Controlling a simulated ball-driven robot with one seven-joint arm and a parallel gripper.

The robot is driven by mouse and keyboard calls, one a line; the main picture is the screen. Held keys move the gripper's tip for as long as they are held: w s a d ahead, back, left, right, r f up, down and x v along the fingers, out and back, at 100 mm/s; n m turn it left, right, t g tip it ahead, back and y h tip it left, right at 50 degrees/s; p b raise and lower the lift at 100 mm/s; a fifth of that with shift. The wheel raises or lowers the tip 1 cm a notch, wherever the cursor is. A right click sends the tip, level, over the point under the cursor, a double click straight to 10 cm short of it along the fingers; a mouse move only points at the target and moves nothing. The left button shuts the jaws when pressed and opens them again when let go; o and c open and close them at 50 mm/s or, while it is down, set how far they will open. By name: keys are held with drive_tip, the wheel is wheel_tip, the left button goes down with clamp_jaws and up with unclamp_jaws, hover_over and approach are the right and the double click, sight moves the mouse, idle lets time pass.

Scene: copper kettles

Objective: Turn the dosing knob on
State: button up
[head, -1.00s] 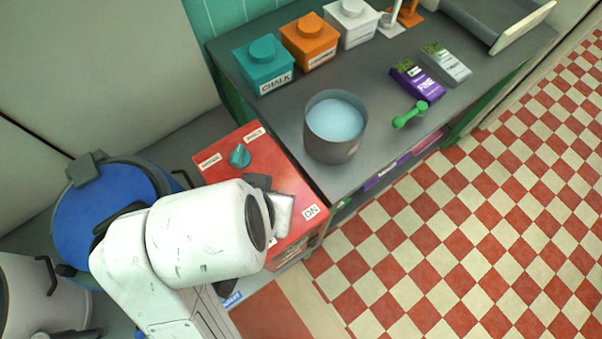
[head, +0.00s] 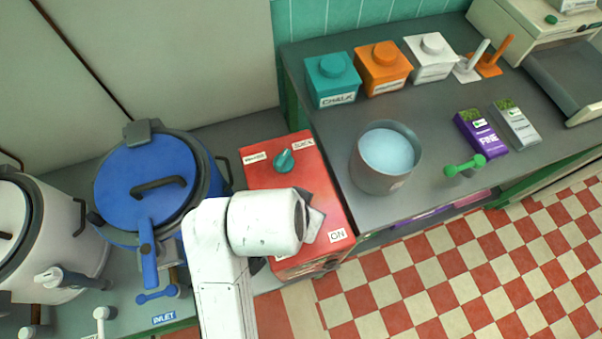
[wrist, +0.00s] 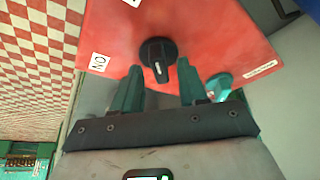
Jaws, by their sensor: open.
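The red box (head: 290,170) stands left of the dark counter. A black knob (wrist: 158,52) sits on its red face (wrist: 220,40) in the wrist view, with a white ON label (wrist: 98,62) to its left. The knob's bar and white mark point down toward my gripper, not at ON. My gripper (wrist: 158,72) is open, its teal fingers either side of the bar's lower end; contact cannot be told. In the head view my arm hides the black knob and fingers; the ON label (head: 337,235) shows. A teal knob (head: 284,161) sits farther back on the box.
A metal pot (head: 385,158) of pale blue liquid stands on the counter right of the box. A blue-lidded pot (head: 140,180) stands to the left. Teal (head: 333,80), orange (head: 384,68) and white (head: 430,58) canisters line the back. Checkered floor (head: 480,265) lies open at right.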

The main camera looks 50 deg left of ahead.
drive_tip(key=shift+f, duration=0.2)
clamp_jaws()
idle(0.3)
